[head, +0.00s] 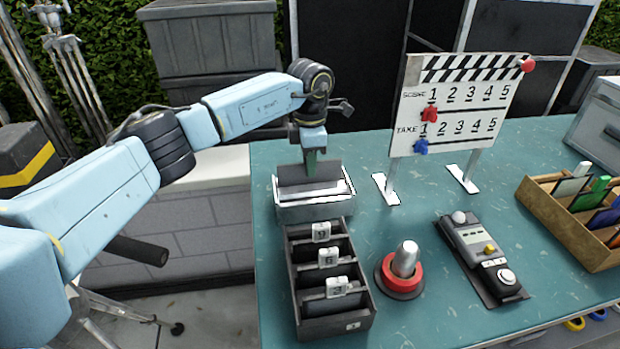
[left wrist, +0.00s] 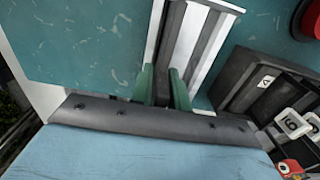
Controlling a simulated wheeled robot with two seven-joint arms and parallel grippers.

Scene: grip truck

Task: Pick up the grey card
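The grey card (head: 290,176) stands upright in a white and grey holder (head: 315,210) at the back left of the table. My left gripper (head: 311,168) points down at the card, its green fingers overlapping the card's upper part. In the left wrist view, the two green fingertips (left wrist: 163,85) are apart, one on each side of the dark grey card (left wrist: 172,38). A gap shows between them, and I cannot see firm contact. The card's lower part is hidden in the holder. My right gripper is in neither view.
A black compartment tray (head: 336,327) with numbered tags is just in front of the holder. A clapperboard (head: 445,140), a red-ringed joystick (head: 400,270), a grey control device (head: 482,255) and a wooden card box (head: 553,222) stand to the right. Table between them is clear.

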